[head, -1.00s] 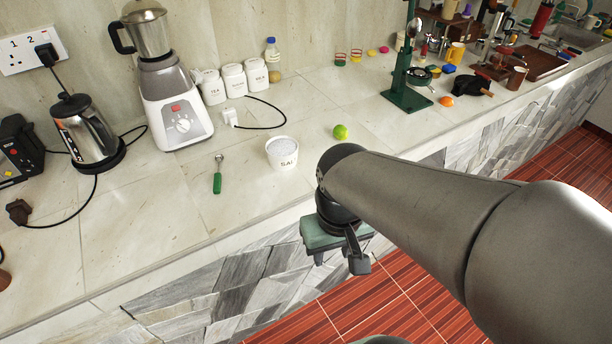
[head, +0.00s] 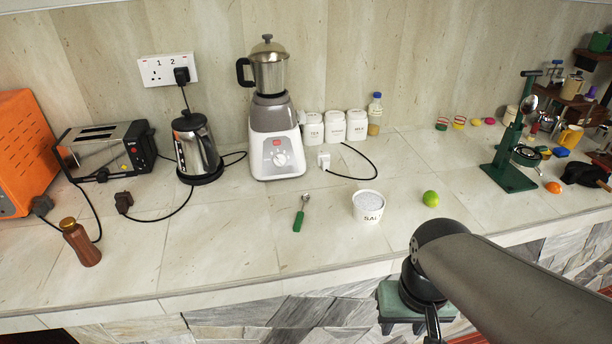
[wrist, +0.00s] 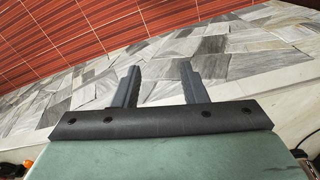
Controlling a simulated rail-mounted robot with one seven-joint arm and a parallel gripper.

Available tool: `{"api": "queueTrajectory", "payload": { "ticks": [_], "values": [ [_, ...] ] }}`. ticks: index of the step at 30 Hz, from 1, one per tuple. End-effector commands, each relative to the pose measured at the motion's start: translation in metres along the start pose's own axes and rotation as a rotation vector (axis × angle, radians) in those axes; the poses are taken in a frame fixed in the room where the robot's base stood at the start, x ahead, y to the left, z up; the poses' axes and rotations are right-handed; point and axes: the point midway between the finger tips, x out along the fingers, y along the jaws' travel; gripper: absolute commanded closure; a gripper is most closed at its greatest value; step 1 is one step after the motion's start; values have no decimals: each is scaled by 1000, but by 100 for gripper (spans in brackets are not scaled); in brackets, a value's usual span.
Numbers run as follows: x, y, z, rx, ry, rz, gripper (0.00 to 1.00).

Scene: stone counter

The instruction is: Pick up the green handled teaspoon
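The green handled teaspoon (head: 300,215) lies on the stone counter, left of the white salt pot, with its green handle toward the counter's front edge and its metal bowl toward the back. My gripper (wrist: 160,82) shows in the wrist view with its two dark fingers apart and nothing between them. In the head view my arm's end is in front of the counter's edge, to the right of and nearer than the teaspoon; the fingers there are mostly hidden or cut off. The teaspoon is not in the wrist view, which shows the stone-clad counter front and red floor.
The salt pot (head: 368,206) and a lime (head: 430,198) stand right of the teaspoon. Behind are a blender (head: 276,140), white canisters (head: 335,126) and a plug with cable. A kettle (head: 197,150), toaster (head: 105,150) and brown bottle (head: 80,242) stand left. The counter around the teaspoon is clear.

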Motion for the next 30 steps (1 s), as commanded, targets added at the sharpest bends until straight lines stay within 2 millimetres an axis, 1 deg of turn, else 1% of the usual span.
{"api": "queueTrajectory", "payload": {
  "ticks": [3, 5, 12, 14, 15, 17, 20, 21, 23, 24, 26, 27, 30],
  "values": [
    [0, 0, 0, 0, 0, 0, 61],
    [0, 0, 0, 0, 0, 0, 56],
    [0, 0, -1, 0, 0, 1, 56],
    [-1, -1, -7, 1, 4, 7, 56],
    [-2, -2, -16, 1, 8, 15, 56],
    [-6, -7, -40, 5, 24, 36, 56],
    [-13, -25, -100, 18, 70, 79, 56],
    [-15, -38, -129, 26, 96, 93, 56],
    [-16, -61, -172, 41, 139, 107, 56],
    [-16, -78, -199, 53, 169, 110, 56],
    [-15, -105, -236, 71, 212, 106, 56],
    [-13, -123, -257, 85, 238, 99, 56],
    [-9, -162, -297, 120, 291, 75, 56]
  ]
}}
